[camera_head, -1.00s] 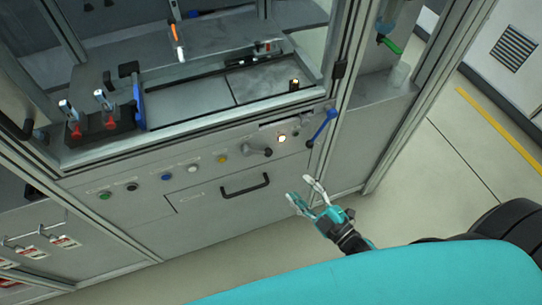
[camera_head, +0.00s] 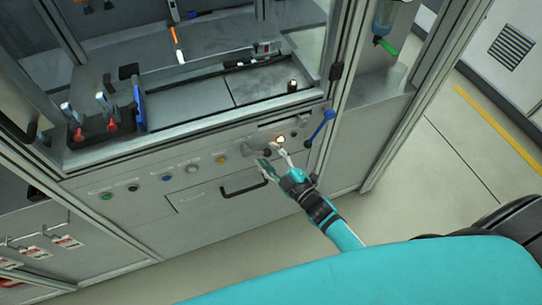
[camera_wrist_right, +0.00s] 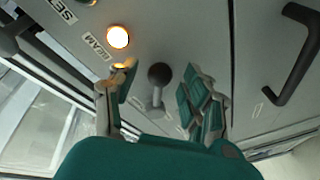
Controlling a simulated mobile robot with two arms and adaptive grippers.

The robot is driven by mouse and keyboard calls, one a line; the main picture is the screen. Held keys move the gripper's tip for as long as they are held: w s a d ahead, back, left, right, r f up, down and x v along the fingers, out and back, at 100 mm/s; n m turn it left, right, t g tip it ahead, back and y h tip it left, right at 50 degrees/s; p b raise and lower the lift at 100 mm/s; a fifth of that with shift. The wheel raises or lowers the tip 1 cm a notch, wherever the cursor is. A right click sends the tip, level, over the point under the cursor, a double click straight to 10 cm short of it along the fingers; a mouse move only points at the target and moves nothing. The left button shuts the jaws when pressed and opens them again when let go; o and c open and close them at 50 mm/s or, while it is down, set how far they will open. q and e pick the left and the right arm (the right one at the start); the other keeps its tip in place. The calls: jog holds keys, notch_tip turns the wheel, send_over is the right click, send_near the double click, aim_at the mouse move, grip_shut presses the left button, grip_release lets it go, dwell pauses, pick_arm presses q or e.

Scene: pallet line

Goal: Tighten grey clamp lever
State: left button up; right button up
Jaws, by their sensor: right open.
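The grey clamp lever (camera_head: 254,151) is on the sloped front panel of the machine. It is partly hidden by my right gripper in the head view. In the right wrist view the lever (camera_wrist_right: 157,95) has a dark ball knob and shows between the two spread fingers. My right gripper (camera_head: 273,159) is open and empty, with its fingertips in front of the lever; I cannot tell whether they touch it. The gripper also shows in the right wrist view (camera_wrist_right: 158,84), fingers on either side of the knob. My left gripper is not in view.
A lit round lamp (camera_head: 280,140) sits beside the lever, and a blue handle (camera_head: 322,128) is to the right. A black drawer handle (camera_head: 243,186) is below. The floor at the right is open.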

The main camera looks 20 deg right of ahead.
aim_at(244, 159)
grip_shut()
jog(key=shift+f, duration=0.1)
dwell(0.4)
jog(key=shift+s+a+f+m+t+h+b, duration=0.1)
jog(key=shift+a+f+m+t+h+b, duration=0.4)
jog(key=shift+a+m+b, duration=1.25)
jog(key=shift+a+f+m+t+h+b, duration=0.15)
jog(key=shift+a+f+m+t+b, duration=0.55)
jog(key=shift+m, duration=2)
jog(key=shift+s+a+f+m+t+h+b, duration=0.1)
jog(key=shift+a+f+m+t+h+b, duration=0.5)
jog(key=shift+m+b, duration=1.4)
jog(key=shift+a+f+m+y, duration=0.15)
jog(key=shift+m+y, duration=0.1)
jog(key=shift+m, duration=0.1)
grip_release()
